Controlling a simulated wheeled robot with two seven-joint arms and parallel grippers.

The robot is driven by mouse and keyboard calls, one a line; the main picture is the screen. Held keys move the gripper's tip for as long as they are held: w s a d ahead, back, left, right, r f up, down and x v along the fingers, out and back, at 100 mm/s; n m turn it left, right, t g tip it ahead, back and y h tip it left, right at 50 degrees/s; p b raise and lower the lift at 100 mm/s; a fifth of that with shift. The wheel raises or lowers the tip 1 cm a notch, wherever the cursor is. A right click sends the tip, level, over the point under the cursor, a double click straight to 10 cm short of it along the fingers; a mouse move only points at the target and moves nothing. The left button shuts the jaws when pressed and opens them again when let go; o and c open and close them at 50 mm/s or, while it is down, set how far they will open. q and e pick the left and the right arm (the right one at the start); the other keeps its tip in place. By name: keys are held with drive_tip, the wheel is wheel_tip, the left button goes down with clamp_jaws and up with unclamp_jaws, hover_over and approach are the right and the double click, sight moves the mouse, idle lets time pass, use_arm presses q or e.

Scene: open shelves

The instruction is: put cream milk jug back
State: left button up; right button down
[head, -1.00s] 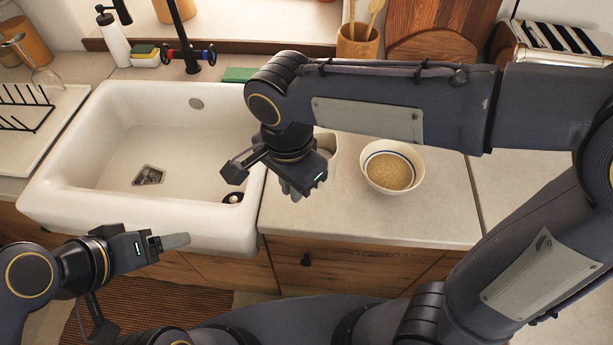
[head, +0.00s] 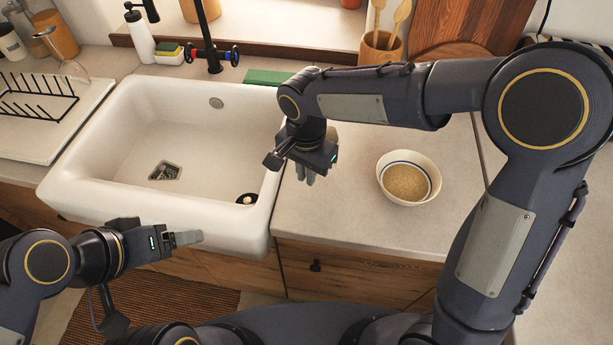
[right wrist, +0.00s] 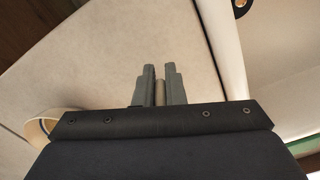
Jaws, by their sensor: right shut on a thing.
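My right gripper (head: 306,172) is low over the counter, just right of the sink. Its fingers also show in the right wrist view (right wrist: 160,85), closed on a narrow beige piece of the cream milk jug (right wrist: 160,93). The rest of the jug is mostly hidden behind the gripper and wrist, so I cannot tell whether it touches the counter. My left gripper (head: 186,239) is in front of the sink, away from the jug. Its fingers are seen edge-on, and I see nothing held.
A bowl of grain (head: 407,180) stands on the counter (head: 352,220) right of my right gripper. The white sink (head: 150,130) is to the left, with a dish rack (head: 35,105) beyond it. A utensil pot (head: 380,52) stands at the back. The counter's front is clear.

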sight(307, 190)
drive_tip(key=f, duration=0.2)
drive_tip(key=w+f, duration=0.1)
drive_tip(key=shift+f, duration=0.6)
drive_tip(key=shift+f, duration=0.2)
drive_tip(key=c, duration=1.5)
unclamp_jaws()
wheel_tip(307, 190, up, 12)
drive_tip(key=shift+s+r, duration=0.1)
drive_tip(key=shift+r, duration=0.1)
drive_tip(key=shift+d, duration=0.1)
